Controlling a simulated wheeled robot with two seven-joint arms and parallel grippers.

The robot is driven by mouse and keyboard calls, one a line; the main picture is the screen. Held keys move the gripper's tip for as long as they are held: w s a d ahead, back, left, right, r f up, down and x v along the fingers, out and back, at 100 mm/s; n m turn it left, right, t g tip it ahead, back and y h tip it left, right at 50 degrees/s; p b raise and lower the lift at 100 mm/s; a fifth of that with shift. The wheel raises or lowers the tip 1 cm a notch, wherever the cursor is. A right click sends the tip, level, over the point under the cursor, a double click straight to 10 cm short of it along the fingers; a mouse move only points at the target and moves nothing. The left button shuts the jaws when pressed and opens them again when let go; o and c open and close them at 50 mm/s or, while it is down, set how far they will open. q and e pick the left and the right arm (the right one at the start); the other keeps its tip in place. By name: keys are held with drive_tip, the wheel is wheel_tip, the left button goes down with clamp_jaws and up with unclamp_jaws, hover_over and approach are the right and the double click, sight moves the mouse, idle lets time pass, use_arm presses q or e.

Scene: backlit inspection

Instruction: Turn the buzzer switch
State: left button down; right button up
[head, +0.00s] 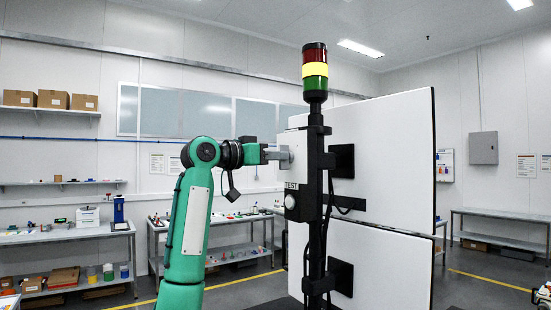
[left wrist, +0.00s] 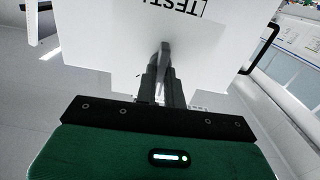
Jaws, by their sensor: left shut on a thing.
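My left gripper (head: 272,155) reaches in from the left to the face of a white box on the dark post. In the left wrist view its two fingers (left wrist: 161,82) are shut on a grey upright handle, the buzzer switch (left wrist: 164,54), which stands out from the white panel (left wrist: 105,52). A TEST label (head: 291,186) sits below the gripper in the head view; it also shows upside down in the left wrist view (left wrist: 172,5). The fingers hide part of the switch, and its exact turn angle is hard to tell. My right gripper is not in view.
A stack light (head: 315,71) tops the dark post (head: 316,240), its yellow section bright. A round pale button (head: 290,201) is below the label. Large white panels (head: 385,140) stand behind the post. Workbenches (head: 65,234) line the back wall.

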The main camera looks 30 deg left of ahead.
use_arm(q)
drive_tip(key=m+p, duration=0.2)
drive_tip(key=m, duration=0.7)
drive_tip(key=shift+d, duration=0.1)
drive_tip(key=shift+f+m, duration=0.1)
drive_tip(key=shift+m, duration=0.2)
idle(0.4)
drive_tip(key=c, duration=1.5)
unclamp_jaws()
drive_tip(key=shift+s, duration=0.1)
